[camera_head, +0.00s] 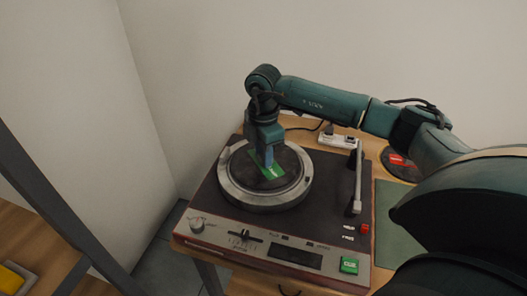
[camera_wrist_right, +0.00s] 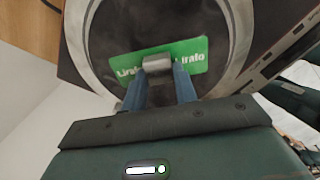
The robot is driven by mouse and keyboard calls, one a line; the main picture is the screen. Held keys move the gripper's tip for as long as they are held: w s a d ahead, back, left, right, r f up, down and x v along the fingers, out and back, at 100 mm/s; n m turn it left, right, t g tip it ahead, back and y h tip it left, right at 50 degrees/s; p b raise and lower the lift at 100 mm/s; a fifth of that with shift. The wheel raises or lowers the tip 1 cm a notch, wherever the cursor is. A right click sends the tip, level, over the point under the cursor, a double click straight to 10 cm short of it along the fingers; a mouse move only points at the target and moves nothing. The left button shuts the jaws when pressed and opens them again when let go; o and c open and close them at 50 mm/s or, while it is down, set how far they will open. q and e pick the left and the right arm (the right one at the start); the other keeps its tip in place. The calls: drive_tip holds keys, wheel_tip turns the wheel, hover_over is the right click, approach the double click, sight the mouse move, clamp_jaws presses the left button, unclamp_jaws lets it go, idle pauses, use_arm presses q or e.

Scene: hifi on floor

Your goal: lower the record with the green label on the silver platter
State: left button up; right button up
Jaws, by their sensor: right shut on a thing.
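The silver platter (camera_head: 262,201) sits on the left part of the turntable. The dark record (camera_head: 293,164) with the green label (camera_head: 272,177) lies within the platter's rim; I cannot tell whether it rests on the platter or hovers just above it. My right gripper (camera_head: 267,161) points down at the record's middle. In the right wrist view, the right gripper (camera_wrist_right: 158,80) is shut on a small grey knob (camera_wrist_right: 157,63) at the centre of the green label (camera_wrist_right: 190,55), hiding part of its lettering. My left gripper is not in view.
The tonearm (camera_head: 357,180) stands right of the platter. A green button (camera_head: 349,265) and a red one (camera_head: 365,229) are on the turntable. Another record with a red label (camera_head: 397,160), a green mat (camera_head: 393,225) and a power strip (camera_head: 338,140) lie around it.

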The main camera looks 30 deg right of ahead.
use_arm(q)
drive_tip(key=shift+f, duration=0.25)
use_arm(e)
drive_tip(key=shift+f, duration=0.35)
drive_tip(key=o, duration=1.1)
use_arm(q)
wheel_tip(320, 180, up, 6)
drive_tip(key=p, duration=0.4)
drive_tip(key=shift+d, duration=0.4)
use_arm(e)
wheel_tip(320, 180, up, 19)
idle(0.7)
